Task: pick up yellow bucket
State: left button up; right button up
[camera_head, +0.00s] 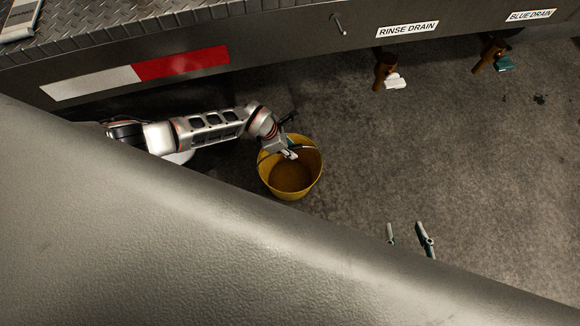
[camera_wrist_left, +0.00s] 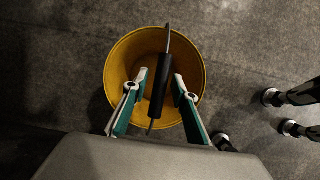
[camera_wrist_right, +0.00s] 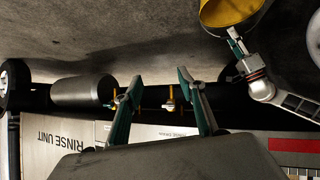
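The yellow bucket (camera_head: 291,185) stands on the ground below the truck's side, and its open top faces up. In the left wrist view the bucket (camera_wrist_left: 117,65) lies under my left gripper (camera_wrist_left: 160,75). Its black handle grip (camera_wrist_left: 158,100) lies between the two fingers, which are apart, with gaps visible beside it. In the head view my left gripper (camera_head: 290,154) is over the bucket's rim. My right gripper (camera_head: 408,234) is open and empty above the ground, right of the bucket, its arm hidden. The bucket (camera_wrist_right: 228,12) also shows at the top of the right wrist view.
The truck's side carries a rinse drain valve (camera_head: 386,72) and a blue drain valve (camera_head: 492,57), both sticking out above the ground. A large grey surface (camera_head: 150,230) covers the lower left of the head view. The ground right of the bucket is mostly clear.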

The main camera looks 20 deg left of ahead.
pick_arm(q)
grip_shut()
pick_arm(e)
jog(key=shift+s+f, duration=0.35)
jog(key=shift+f, duration=0.15)
